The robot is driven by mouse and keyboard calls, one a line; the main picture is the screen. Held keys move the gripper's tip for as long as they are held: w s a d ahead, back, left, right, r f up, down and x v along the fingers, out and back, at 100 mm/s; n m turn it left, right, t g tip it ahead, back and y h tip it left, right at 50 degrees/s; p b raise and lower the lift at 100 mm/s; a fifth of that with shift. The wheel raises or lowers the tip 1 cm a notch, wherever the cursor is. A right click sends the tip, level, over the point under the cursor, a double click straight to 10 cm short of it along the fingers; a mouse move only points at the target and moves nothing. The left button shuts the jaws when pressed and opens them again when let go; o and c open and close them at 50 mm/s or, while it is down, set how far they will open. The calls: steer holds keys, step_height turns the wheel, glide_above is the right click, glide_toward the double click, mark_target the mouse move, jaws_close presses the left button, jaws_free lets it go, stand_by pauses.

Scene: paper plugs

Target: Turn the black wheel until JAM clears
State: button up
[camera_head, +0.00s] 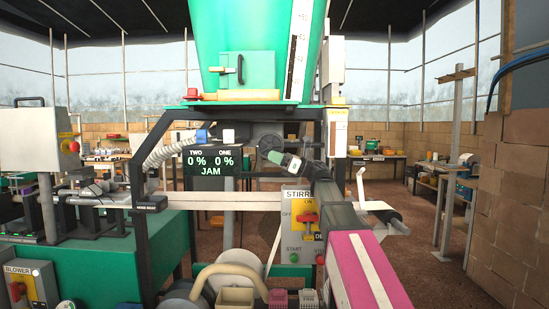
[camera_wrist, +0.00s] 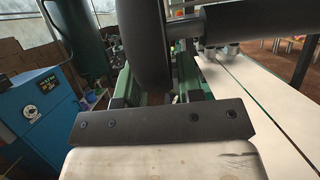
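The black wheel (camera_wrist: 148,50) shows in the wrist view as a thick dark curved rim, with a dark bar running off to the right. My gripper (camera_wrist: 156,88) has its two fingers apart, one on each side of the rim's lower part. I cannot tell whether either finger touches it. In the head view my gripper (camera_head: 268,152) reaches in under the green hopper, and the wheel is mostly lost in the dark there. The display (camera_head: 209,163) reads TWO 0 %, ONE 0 % and JAM.
The green hopper (camera_head: 247,75) hangs above my gripper. A pale rail (camera_head: 225,201) crosses in front. In the wrist view a blue cabinet (camera_wrist: 40,110) is at left and a pale surface (camera_wrist: 260,100) at right.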

jaws_close()
steer(key=shift+d+r+h, duration=0.15)
steer(key=shift+d+h, duration=0.1)
steer(key=shift+h, duration=0.55)
jaws_free()
steer(key=shift+d, duration=0.1)
steer(key=v, duration=1)
steer(key=shift+d, duration=0.3)
